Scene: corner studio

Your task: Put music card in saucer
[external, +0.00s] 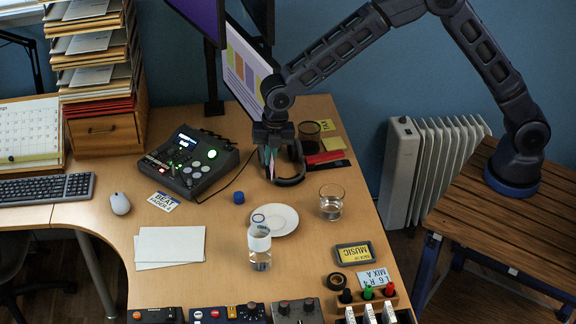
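The music card (354,252) lies flat on the desk's right side, dark-edged with a yellow panel reading "MUSIC" upside down. My gripper (271,150) points down over the back of the desk, behind the saucer and well away from the card. Its fingers are small and dark against coloured items there, so I cannot tell how far apart they are or whether they hold anything.
Black headphones (291,181) and a dark cup (309,136) are near my gripper. A mix card (373,277), a tape roll (337,281) and a marker rack (371,296) lie near the music card. A blue cap (239,197) sits left of the saucer.

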